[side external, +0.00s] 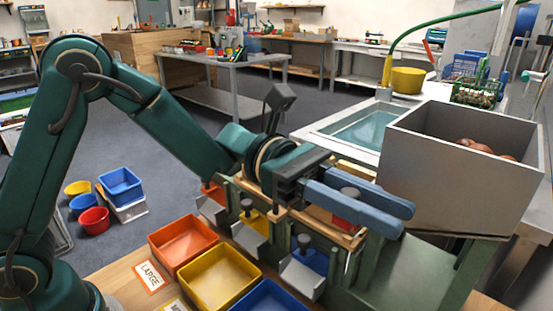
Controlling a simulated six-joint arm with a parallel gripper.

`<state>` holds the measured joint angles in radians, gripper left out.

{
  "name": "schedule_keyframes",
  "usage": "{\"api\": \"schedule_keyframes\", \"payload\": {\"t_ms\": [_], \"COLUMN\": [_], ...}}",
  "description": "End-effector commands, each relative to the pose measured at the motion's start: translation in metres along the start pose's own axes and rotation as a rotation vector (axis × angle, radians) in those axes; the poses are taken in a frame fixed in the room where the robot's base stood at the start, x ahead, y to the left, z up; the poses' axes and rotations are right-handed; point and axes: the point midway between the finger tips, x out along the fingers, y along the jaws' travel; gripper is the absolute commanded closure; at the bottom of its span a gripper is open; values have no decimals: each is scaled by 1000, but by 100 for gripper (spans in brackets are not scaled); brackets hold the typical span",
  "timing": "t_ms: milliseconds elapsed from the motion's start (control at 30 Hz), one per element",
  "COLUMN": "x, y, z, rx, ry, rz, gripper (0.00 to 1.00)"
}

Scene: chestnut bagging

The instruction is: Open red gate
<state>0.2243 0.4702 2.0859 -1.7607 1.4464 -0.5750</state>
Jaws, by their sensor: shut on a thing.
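My gripper (392,215) has two long blue fingers reaching right across the sorting rack, below and left of the grey bin. A red panel (345,219), which looks like the red gate, shows just beside and below the knob, partly hidden by the lower finger. Its lower part and how far it is raised cannot be told. The grey bin (430,175) holds brown chestnuts (482,147).
Chutes with an orange-red (212,191), a yellow (254,219) and a blue (311,259) part line the rack. Orange (182,240), yellow (219,277) and blue (270,298) trays sit below. A sink (362,131) lies behind.

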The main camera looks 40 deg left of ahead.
Motion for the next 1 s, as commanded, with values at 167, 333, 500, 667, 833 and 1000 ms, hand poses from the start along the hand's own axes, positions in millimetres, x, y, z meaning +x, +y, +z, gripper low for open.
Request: {"api": "schedule_keyframes", "payload": {"t_ms": [167, 333, 500, 667, 833, 1000], "x": [0, 0, 0, 0, 0, -1], "y": [-24, -36, -38, -38, -38, -38], "z": [1, 1, 0, 0, 0, 0], "rx": [1, 2, 3, 3, 2, 2], "ry": [-2, -2, -2, -2, -1, 0], "rz": [-2, -3, -2, -2, -2, -2], "gripper": [100, 100, 100, 100, 62, 62]}}
